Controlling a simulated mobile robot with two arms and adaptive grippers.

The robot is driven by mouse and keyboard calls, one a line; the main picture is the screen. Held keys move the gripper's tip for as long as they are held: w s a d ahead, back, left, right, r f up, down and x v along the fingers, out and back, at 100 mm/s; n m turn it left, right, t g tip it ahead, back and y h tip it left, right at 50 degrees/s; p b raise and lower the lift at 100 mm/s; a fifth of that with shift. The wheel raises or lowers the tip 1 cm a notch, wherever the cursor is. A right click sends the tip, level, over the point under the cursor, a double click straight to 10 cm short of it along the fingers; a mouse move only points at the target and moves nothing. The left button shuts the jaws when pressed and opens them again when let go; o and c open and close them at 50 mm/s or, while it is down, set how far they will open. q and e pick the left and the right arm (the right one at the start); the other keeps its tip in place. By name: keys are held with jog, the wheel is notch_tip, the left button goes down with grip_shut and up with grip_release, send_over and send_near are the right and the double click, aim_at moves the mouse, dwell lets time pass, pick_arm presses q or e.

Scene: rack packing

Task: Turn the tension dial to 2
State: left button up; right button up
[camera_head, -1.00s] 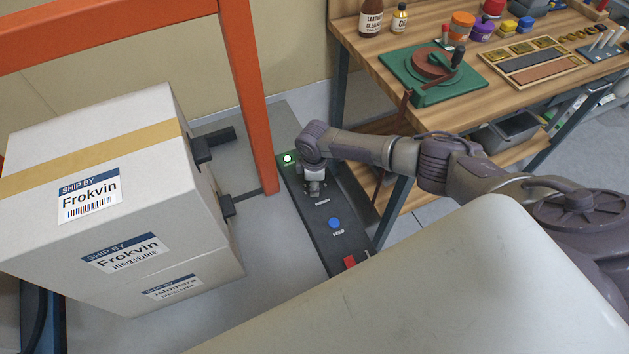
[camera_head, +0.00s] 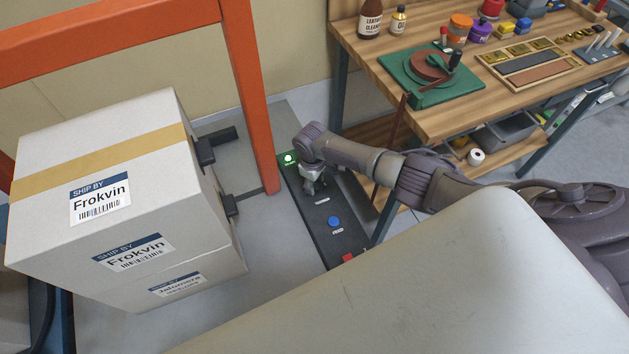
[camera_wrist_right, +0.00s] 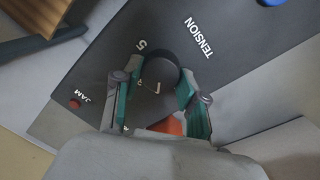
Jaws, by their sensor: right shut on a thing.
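The tension dial (camera_wrist_right: 160,70) is a round black knob beside the white word TENSION on a dark panel (camera_wrist_right: 98,62). My right gripper (camera_wrist_right: 158,82) has its two green-padded fingers on opposite sides of the dial and is shut on it. A white mark shows on the dial's top, on the side toward my wrist. A white 5 is printed beside the dial; another mark by the left finger is partly hidden, and I cannot read the setting. In the head view the right gripper (camera_head: 314,187) points down at the panel (camera_head: 322,236) and hides the dial. My left gripper is out of view.
The panel also has a lit green lamp (camera_head: 289,158), a blue button (camera_head: 334,222) and a red control (camera_head: 348,258). Stacked cartons (camera_head: 110,215) and an orange post (camera_head: 250,100) stand left. A wooden workbench (camera_head: 400,80) stands right.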

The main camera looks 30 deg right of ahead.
dwell(0.3)
jog(key=o, duration=1.1)
jog(key=shift+o, duration=0.2)
notch_tip(320, 180, up, 12)
jog(key=shift+s+a, duration=0.15)
jog(key=shift+a, duration=0.2)
